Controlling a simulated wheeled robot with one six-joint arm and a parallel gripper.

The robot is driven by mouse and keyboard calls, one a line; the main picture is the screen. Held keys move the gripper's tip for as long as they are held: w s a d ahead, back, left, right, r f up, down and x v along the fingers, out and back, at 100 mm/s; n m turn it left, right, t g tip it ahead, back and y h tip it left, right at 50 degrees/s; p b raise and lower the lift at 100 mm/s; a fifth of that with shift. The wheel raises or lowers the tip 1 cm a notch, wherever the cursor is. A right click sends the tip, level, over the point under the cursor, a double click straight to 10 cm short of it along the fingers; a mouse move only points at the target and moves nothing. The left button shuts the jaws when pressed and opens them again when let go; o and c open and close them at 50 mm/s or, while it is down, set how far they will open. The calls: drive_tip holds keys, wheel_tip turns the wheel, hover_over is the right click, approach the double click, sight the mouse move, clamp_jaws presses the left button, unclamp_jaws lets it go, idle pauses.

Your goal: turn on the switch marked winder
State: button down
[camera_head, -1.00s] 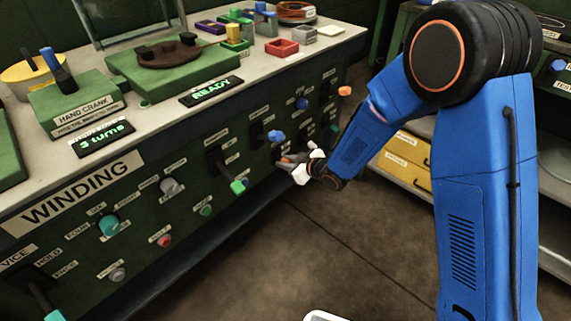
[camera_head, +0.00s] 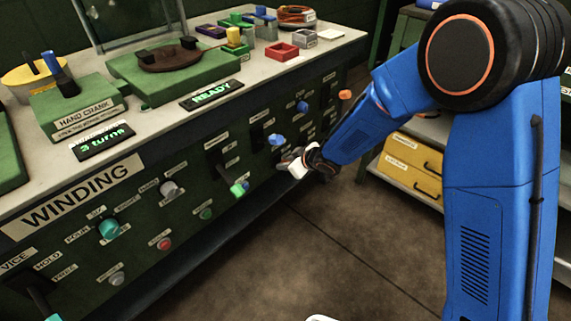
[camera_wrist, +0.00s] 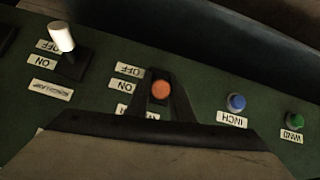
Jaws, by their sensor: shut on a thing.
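In the wrist view my gripper (camera_wrist: 160,97) is shut around an orange-tipped lever (camera_wrist: 161,88) on the dark green panel. Its OFF label (camera_wrist: 130,70) and ON label (camera_wrist: 125,86) show upside down beside it, and the orange tip is about level with the ON label. The lever's name label (camera_wrist: 124,111) is mostly hidden by the gripper, so I cannot read it as winder. In the head view my gripper (camera_head: 293,161) is at the panel front, and the lever is hidden there.
In the wrist view a white-tipped lever (camera_wrist: 61,37) stands to the left, tilted towards OFF. A blue INCH button (camera_wrist: 236,102) and a green WIND button (camera_wrist: 294,119) are to the right. In the head view a green-tipped lever (camera_head: 239,188) sticks out left of my gripper. The floor (camera_head: 330,250) is clear.

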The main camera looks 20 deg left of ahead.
drive_tip(key=c, duration=1.6)
unclamp_jaws()
drive_tip(key=shift+o, duration=0.2)
drive_tip(key=shift+r, duration=0.15)
drive_tip(key=v, duration=1.7)
drive_tip(key=shift+s+d, duration=0.1)
drive_tip(key=shift+d, duration=0.05)
